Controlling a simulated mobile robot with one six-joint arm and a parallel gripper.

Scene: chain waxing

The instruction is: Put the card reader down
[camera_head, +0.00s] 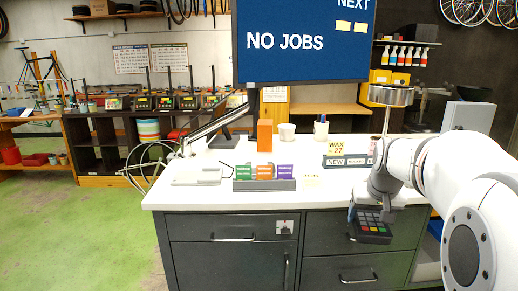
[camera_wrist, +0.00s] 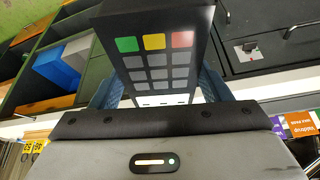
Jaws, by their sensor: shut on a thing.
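The card reader (camera_head: 372,227) is a dark box with a keypad of grey keys and a row of green, yellow and red keys. My gripper (camera_head: 372,208) is shut on it, at the right front edge of the white counter (camera_head: 235,197). The reader hangs in front of the drawers, apart from the counter top as far as I can tell. In the wrist view the card reader (camera_wrist: 160,50) stands between the blue-grey fingers, keypad facing the camera. Its lower end is partly hidden by the gripper body.
A monitor (camera_head: 300,45) stands above. The counter's front middle looks clear.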

